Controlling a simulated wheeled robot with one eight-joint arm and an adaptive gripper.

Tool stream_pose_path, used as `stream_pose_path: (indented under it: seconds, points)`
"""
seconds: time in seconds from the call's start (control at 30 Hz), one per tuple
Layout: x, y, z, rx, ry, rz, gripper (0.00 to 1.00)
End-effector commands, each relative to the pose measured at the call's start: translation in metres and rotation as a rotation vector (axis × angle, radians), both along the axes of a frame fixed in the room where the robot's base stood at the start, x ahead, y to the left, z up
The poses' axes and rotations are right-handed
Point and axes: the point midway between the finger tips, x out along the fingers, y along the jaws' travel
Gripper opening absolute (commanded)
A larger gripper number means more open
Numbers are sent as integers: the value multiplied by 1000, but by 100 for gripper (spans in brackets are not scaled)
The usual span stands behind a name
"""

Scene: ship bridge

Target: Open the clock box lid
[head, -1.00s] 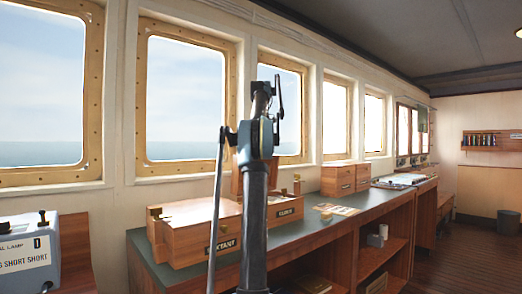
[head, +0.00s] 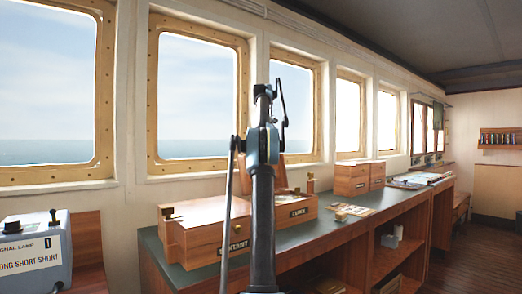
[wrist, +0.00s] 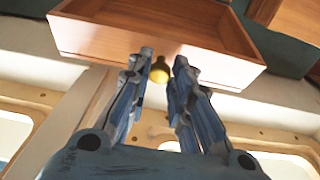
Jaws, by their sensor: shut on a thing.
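The clock box (head: 290,213) stands on the counter, largely behind my arm in the head view. Its wooden lid (head: 277,172) is raised, and only part of it shows beside my arm. In the wrist view the lid (wrist: 105,42) looks like a shallow, hollow wooden tray across the top. A brass knob (wrist: 160,70) at its edge sits between the fingertips of my gripper (wrist: 161,78). My gripper is shut on this knob. In the head view my gripper is hidden behind the arm.
The sextant box (head: 205,238), shut, stands left of the clock box. Wooden drawers (head: 352,180) and small items (head: 350,211) are farther along the green-topped counter (head: 375,212). A signal lamp unit (head: 35,255) is at far left. Windows line the wall behind.

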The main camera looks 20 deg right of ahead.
Motion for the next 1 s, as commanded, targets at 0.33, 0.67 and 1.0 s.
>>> stream_pose_path:
  seconds: [0.33, 0.67, 1.0]
  points:
    - [0, -2, 2, 3, -5, -3, 22]
    - [-2, -7, 1, 2, -3, -8, 40]
    - [-6, -8, 5, -39, -14, 11, 40]
